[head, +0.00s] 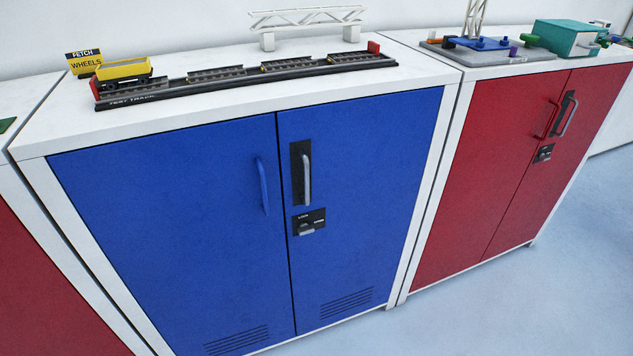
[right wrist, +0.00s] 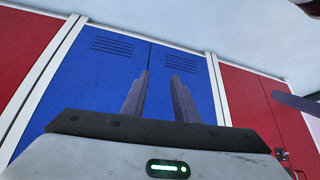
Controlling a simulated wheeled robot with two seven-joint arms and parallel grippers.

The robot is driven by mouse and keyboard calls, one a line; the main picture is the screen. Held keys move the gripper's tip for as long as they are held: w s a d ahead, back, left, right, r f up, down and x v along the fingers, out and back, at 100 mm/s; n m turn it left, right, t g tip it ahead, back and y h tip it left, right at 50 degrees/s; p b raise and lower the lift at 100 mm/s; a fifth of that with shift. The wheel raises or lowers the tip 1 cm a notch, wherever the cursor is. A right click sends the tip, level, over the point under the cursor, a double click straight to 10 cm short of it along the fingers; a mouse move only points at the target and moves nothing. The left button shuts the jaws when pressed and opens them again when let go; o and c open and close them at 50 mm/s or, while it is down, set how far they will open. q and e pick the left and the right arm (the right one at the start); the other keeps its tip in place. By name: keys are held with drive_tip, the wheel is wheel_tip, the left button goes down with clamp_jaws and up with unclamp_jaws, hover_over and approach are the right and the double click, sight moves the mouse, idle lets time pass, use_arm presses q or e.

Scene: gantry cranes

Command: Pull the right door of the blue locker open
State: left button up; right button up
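The blue locker's right door (head: 375,190) looks shut in the head view, with a dark seam between it and the left door (head: 170,230). It carries a grey bar handle (head: 307,179) on a black plate. Below that is a black latch plate (head: 309,224) with a grey knob. The left door has a blue handle (head: 263,186). My right gripper (right wrist: 160,85) shows in the right wrist view, with its two fingers apart and nothing seen between them. The blue doors (right wrist: 100,70) lie beyond it, seen upside down. My left gripper is not in view.
A test track (head: 240,82) with a yellow wagon (head: 124,72) and a white bridge (head: 308,24) stand on the locker's white top. A red locker (head: 500,150) stands to the right. Another red locker (head: 45,290) is at the left. Pale floor (head: 540,300) is clear at the lower right.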

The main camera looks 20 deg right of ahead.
drive_tip(key=w+d+r+m+h+p, duration=0.1)
drive_tip(key=d+r+m+h, duration=0.1)
drive_tip(key=d+r, duration=0.4)
drive_tip(key=m+t+h, duration=0.2)
drive_tip(key=t, duration=0.9)
approach(308, 185)
drive_tip(key=w, duration=0.2)
drive_tip(key=w+p, duration=0.1)
drive_tip(key=w, duration=0.2)
drive_tip(key=w+d+p, duration=0.1)
drive_tip(key=w, duration=0.1)
drive_tip(key=shift+w+f, duration=0.1)
drive_tip(key=shift+w, duration=0.7)
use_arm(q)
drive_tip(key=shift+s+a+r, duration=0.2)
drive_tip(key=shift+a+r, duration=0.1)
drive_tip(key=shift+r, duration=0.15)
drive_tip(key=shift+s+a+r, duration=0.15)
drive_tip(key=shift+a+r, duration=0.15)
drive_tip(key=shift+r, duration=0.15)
